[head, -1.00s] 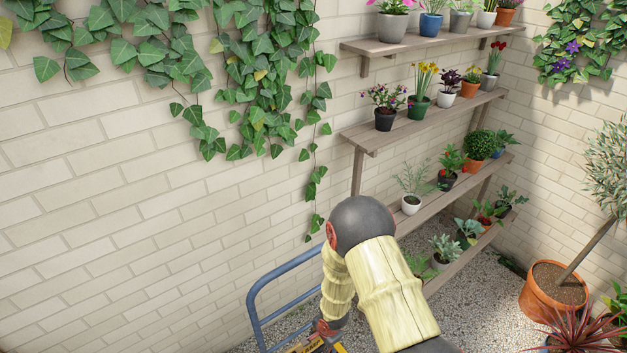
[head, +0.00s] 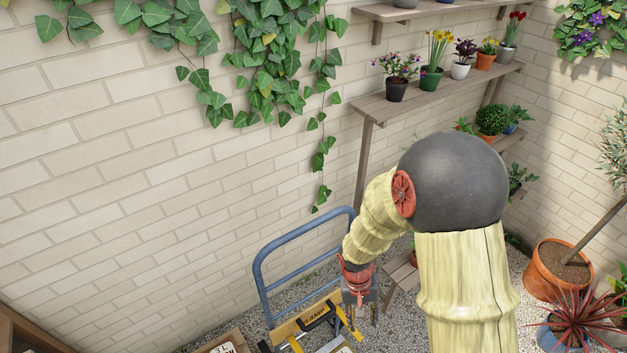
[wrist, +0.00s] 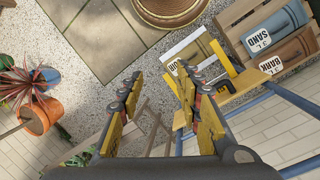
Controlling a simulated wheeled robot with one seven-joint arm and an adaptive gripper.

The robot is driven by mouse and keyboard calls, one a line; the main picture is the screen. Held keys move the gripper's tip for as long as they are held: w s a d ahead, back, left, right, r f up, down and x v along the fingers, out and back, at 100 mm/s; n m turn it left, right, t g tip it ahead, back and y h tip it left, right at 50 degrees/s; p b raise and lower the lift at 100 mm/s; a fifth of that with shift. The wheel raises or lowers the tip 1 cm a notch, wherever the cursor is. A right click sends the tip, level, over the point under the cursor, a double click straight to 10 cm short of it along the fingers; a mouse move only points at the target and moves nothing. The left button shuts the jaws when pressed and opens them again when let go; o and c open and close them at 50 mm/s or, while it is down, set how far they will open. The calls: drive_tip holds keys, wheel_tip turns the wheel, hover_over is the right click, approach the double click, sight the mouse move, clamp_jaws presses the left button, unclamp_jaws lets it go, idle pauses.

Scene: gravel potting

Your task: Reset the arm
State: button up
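My gripper (head: 362,305) hangs at the end of my bent arm in the head view, in front of a blue tubular frame. In the wrist view my gripper (wrist: 158,82) has its two yellow-and-black fingers spread apart with nothing between them. Gravel ground shows below and between them. My arm's dark round joint and pale ribbed sleeves cover part of the shelves in the head view.
The blue frame (head: 257,285) stands by the brick wall. Wooden shelves (head: 430,95) with potted plants are behind my arm. A terracotta pot (head: 548,278) stands at right. In the wrist view, a sand bag (wrist: 275,25) and bark bag (wrist: 290,55) lie in a wooden crate.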

drive_tip(key=s+d+r+t+b, duration=0.1)
drive_tip(key=s+r+t+b, duration=0.1)
drive_tip(key=r, duration=0.7)
drive_tip(key=s+d+r+t+y+b, duration=0.1)
drive_tip(key=s+d+r+t+b, duration=0.1)
drive_tip(key=s+r, duration=0.3)
drive_tip(key=s+d+r+t+b, duration=0.2)
drive_tip(key=s+r+t+b, duration=0.1)
drive_tip(key=r, duration=1)
drive_tip(key=shift+s+d+y+b, duration=0.15)
drive_tip(key=shift+s+y+b, duration=0.05)
drive_tip(key=shift+y+b, duration=0.25)
drive_tip(key=shift+r, duration=0.15)
